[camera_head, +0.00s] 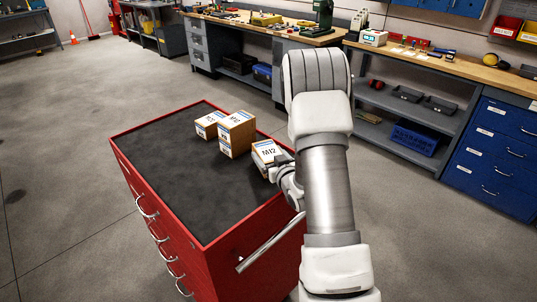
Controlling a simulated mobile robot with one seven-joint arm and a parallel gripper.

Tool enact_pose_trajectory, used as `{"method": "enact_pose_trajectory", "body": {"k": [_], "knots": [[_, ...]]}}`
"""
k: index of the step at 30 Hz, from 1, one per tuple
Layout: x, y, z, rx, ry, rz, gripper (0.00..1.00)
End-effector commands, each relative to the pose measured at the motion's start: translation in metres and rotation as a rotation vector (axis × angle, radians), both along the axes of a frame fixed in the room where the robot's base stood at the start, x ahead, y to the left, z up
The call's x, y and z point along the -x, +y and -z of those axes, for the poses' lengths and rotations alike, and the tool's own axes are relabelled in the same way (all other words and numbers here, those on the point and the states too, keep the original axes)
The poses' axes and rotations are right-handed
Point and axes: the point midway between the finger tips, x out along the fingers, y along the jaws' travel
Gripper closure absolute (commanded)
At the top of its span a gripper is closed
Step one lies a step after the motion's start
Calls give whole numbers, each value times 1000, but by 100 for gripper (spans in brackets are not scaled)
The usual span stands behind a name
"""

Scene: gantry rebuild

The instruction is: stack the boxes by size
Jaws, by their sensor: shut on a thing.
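Three cardboard boxes with white and blue labels are at the red tool cart's dark top. The tallest box (237,134) stands upright near the cart's right edge. A smaller, low box (208,125) sits just left of and behind it. The box labelled M12 (267,155) is at the right edge, to the right of the tallest box and apart from it. My gripper (279,165) is shut on the M12 box from its right side. My wrist hides part of that box and the fingertips. I cannot tell whether the M12 box touches the cart top.
The red tool cart (143,180) has a push handle (270,243) at its near right side. Its top is clear at the left and front. Workbenches (262,25) and blue drawers (497,143) line the back and right. Grey floor is open at left.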

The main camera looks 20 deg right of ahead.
Motion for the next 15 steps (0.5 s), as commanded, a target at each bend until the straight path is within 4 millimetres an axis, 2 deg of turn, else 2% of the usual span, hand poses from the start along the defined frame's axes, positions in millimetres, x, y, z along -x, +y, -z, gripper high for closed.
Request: {"method": "enact_pose_trajectory", "body": {"k": [15], "knots": [[0, 0, 5, 0, -4, 0, 100]]}}
